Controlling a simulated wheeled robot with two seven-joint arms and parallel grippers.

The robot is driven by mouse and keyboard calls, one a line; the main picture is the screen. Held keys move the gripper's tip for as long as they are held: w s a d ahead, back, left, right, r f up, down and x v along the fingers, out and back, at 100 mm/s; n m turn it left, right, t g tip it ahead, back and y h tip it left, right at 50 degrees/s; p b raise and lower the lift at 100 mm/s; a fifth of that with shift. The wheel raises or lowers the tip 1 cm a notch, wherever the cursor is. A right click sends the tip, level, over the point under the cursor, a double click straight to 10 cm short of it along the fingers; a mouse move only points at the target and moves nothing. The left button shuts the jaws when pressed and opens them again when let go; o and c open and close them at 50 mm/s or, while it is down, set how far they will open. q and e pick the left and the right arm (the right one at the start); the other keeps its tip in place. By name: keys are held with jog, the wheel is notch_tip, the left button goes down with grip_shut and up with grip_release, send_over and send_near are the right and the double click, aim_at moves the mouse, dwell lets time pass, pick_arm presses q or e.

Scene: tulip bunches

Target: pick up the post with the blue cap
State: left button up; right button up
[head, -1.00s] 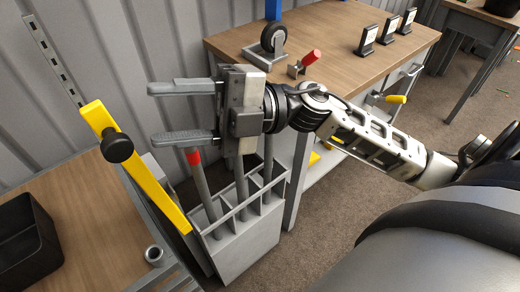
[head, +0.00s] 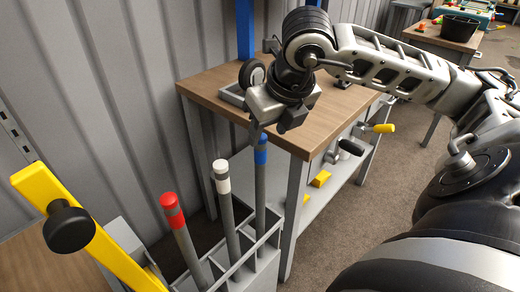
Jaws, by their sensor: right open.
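The post with the blue cap (head: 261,157) stands upright in a grey slotted rack (head: 262,243), the farthest of three posts. The post with the white cap (head: 221,178) is in the middle and the post with the red cap (head: 172,208) is nearest. My right gripper (head: 262,128) is open and points down, just above and over the blue cap in the picture. It hides the top of that cap, so I cannot tell whether they touch. My left gripper is out of view.
A wooden workbench (head: 215,83) stands behind the rack, close to my right gripper, with a caster wheel on it. A yellow bar with a black knob (head: 69,229) stands at the left. The corrugated wall is behind. Carpet is open at the right.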

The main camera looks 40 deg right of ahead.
aim_at(258, 149)
jog(key=x, duration=0.7)
jog(key=shift+w+a+f, duration=0.2)
jog(key=shift+w+f, duration=0.1)
jog(key=shift+r, duration=0.1)
grip_shut()
